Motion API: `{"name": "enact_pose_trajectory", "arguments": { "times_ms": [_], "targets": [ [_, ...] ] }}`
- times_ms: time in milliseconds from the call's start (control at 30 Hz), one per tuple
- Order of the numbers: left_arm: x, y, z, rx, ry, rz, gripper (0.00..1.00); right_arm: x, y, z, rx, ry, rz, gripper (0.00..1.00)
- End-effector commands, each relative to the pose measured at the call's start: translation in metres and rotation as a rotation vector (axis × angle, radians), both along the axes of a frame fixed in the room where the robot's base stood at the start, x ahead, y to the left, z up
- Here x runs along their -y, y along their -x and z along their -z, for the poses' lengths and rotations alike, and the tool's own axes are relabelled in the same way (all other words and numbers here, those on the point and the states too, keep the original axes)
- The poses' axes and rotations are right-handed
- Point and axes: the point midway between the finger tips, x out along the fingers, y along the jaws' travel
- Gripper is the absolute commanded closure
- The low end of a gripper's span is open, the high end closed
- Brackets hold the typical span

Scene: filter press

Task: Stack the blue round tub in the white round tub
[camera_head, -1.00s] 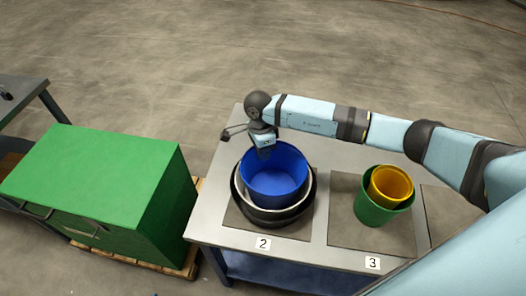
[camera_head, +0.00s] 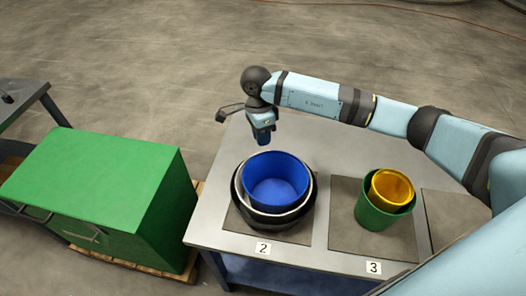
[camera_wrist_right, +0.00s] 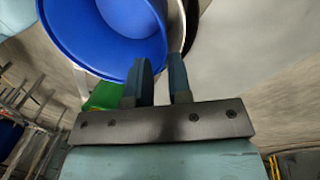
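The blue round tub (camera_head: 275,184) sits upright inside the white round tub, whose rim (camera_head: 239,182) shows as a thin ring around it. The white tub is nested in a larger black tub (camera_head: 262,218) on the table. My right gripper (camera_head: 264,138) is above and behind the blue tub's far rim, apart from it. In the right wrist view, its two fingers (camera_wrist_right: 161,85) stand apart with nothing between them. The blue tub (camera_wrist_right: 105,35) and a strip of white rim (camera_wrist_right: 178,22) show beyond the fingers. My left gripper is not in view.
A yellow tub (camera_head: 391,188) sits in a green tub (camera_head: 377,218) on the mat at label 3. A large green box (camera_head: 95,190) on a pallet stands left of the grey table (camera_head: 213,215). The table's back left corner is clear.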

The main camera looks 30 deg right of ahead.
Motion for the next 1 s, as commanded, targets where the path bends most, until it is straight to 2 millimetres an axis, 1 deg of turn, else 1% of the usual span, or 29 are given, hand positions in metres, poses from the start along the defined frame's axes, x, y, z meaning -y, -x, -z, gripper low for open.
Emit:
{"name": "enact_pose_trajectory", "arguments": {
  "times_ms": [33, 133, 200, 333, 500, 1000],
  "targets": [
    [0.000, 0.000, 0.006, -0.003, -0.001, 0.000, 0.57, 0.000, -0.003, -0.009, 0.004, 0.000, -0.001, 0.81],
    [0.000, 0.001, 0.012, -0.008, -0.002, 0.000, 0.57, 0.000, -0.006, -0.027, 0.004, -0.001, -0.001, 0.81],
    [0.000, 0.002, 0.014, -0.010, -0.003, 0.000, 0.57, 0.000, -0.007, -0.037, 0.002, 0.000, 0.000, 0.81],
    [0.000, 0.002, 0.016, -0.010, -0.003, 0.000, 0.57, 0.000, -0.009, -0.048, 0.001, -0.001, -0.001, 0.81],
    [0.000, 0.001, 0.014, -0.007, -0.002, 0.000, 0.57, 0.000, -0.009, -0.052, -0.001, 0.000, -0.001, 0.81],
    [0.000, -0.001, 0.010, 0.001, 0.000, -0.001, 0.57, 0.000, -0.009, -0.052, -0.001, 0.000, -0.001, 0.81]
  ]
}}
